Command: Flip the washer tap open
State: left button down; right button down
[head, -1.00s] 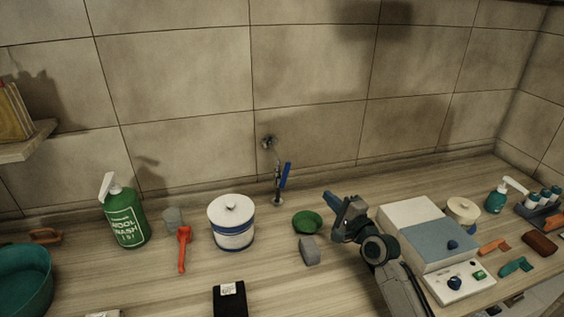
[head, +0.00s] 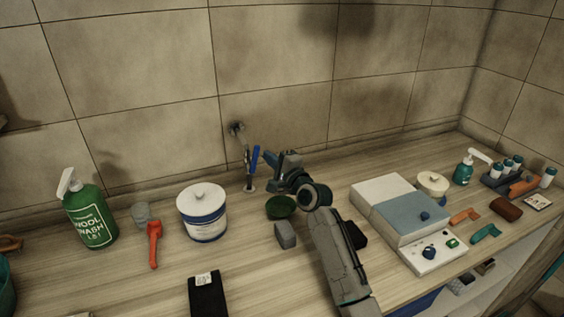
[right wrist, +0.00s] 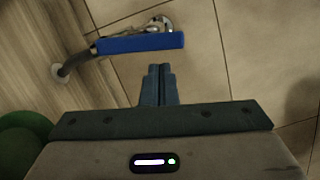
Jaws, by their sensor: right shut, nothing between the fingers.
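The washer tap (head: 247,165) stands at the back of the counter by the tiled wall, with a blue lever handle (head: 255,159) on its right side. In the right wrist view the blue lever (right wrist: 140,43) lies across the upper part, in front of the metal tap body. My right gripper (head: 267,156) is shut and empty, just right of the lever. In the right wrist view its closed fingertips (right wrist: 160,70) sit just below the lever's right part, with a small gap showing. My left gripper is not in view.
A green bowl (head: 281,207) and a grey block (head: 285,235) sit near my right arm. A white lidded canister (head: 203,214) stands left of the tap. A white-and-blue box (head: 400,208) is to the right. The wall rises close behind the tap.

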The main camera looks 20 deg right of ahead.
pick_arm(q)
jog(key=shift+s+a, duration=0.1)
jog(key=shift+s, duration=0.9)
pick_arm(e)
jog(key=shift+a, duration=0.3)
